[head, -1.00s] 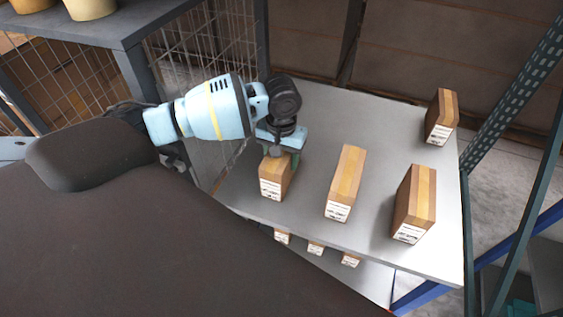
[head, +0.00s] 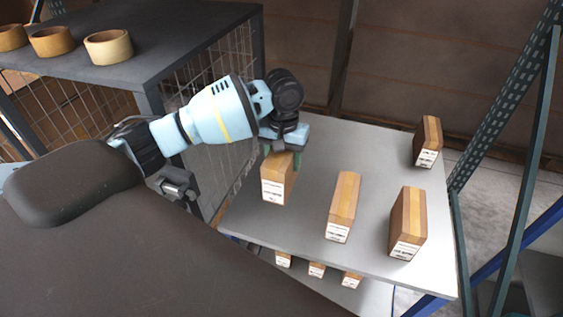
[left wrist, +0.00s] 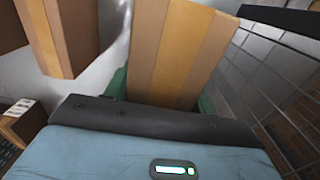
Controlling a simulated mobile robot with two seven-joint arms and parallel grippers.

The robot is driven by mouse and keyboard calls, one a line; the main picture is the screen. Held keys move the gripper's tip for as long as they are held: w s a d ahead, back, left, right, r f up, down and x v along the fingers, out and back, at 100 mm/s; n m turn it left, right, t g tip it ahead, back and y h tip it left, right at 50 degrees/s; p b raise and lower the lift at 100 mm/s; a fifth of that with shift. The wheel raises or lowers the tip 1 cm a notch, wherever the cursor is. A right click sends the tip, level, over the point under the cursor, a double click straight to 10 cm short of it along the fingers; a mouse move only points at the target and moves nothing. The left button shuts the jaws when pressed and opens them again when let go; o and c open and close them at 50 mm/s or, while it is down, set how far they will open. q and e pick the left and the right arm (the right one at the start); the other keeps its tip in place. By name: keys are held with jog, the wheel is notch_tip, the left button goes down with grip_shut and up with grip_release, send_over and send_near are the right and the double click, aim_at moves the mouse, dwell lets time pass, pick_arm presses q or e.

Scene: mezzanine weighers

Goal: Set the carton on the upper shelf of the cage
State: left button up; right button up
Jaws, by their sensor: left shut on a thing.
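My left gripper (head: 283,153) is shut on a brown carton (head: 277,186) with a tan tape stripe and a white label. The carton hangs upright, a little above the front left part of a light grey shelf (head: 300,232). The cage (head: 205,95), with wire mesh sides and a dark grey top surface (head: 190,38), stands to the left of the gripper. My right gripper is not in view.
Three other cartons stand on the light shelf: one in the middle (head: 343,207), one front right (head: 408,224), one back right (head: 427,142). Smaller-looking cartons (head: 317,270) show on a level below. Tape rolls (head: 108,46) line the left of the cage top; its right part is clear.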

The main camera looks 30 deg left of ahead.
pick_arm(q)
jog(key=s+d+r+m, duration=0.2)
jog(key=s+d, duration=0.6)
jog(key=s, duration=0.2)
jog(key=shift+s+d+r+m, duration=0.15)
jog(key=shift+s+r+m, duration=0.1)
jog(key=shift+s+m, duration=0.05)
